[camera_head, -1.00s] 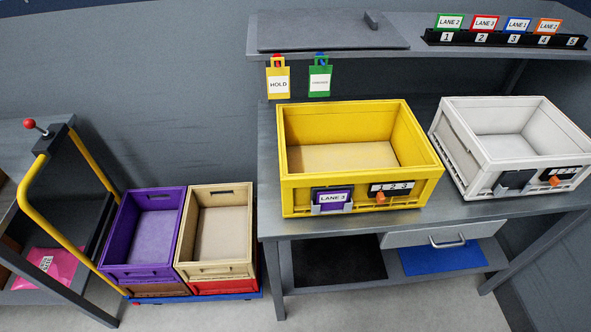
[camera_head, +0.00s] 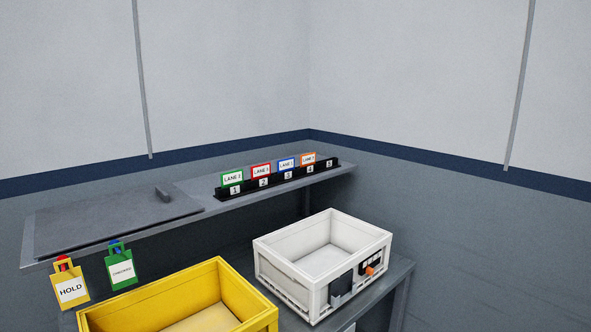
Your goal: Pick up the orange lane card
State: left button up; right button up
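The orange lane card (camera_head: 308,158) stands upright in the black numbered rack (camera_head: 277,181) on the upper shelf, above the slot marked 4. It is the rightmost card. To its left in the same rack stand a blue card (camera_head: 286,164), a red card (camera_head: 261,171) and a green card (camera_head: 232,179). The slot marked 5 holds no card. Neither of my grippers shows in the head view.
A yellow crate (camera_head: 240,299) and a white crate (camera_head: 319,223) stand on the bench below the shelf. A yellow HOLD tag (camera_head: 70,290) and a green tag (camera_head: 121,270) hang at the shelf's front edge. A dark mat (camera_head: 110,220) lies on the shelf's left part.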

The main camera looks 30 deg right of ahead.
aim_at(309, 159)
jog(key=z, duration=1.15)
